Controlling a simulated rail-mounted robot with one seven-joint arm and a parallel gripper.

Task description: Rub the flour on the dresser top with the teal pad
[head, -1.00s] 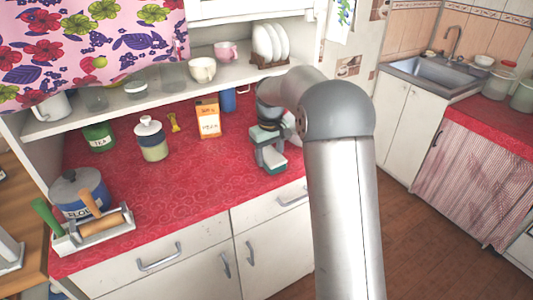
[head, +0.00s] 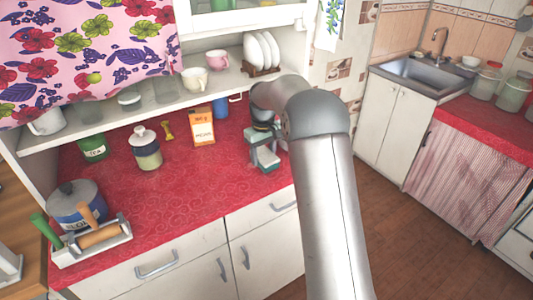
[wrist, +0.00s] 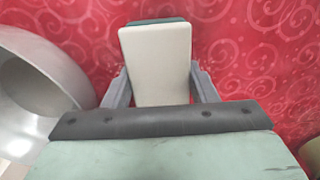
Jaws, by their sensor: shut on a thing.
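My gripper (head: 263,147) is shut on the teal pad (head: 267,163), low over the right part of the red dresser top (head: 190,185). The pad is a pale block with a teal edge along its bottom in the head view. In the wrist view the pad (wrist: 155,60) shows its pale face between the two fingers (wrist: 160,92), with a dark teal strip at its far end. I cannot tell whether the pad touches the top. I cannot make out any flour on the red scroll-patterned surface; my gripper and arm hide part of it.
An orange-and-white box (head: 202,129), a lidded jar (head: 147,150), a green tea tin (head: 94,148), a blue flour canister (head: 75,205) and a white caddy (head: 95,246) stand on the top.

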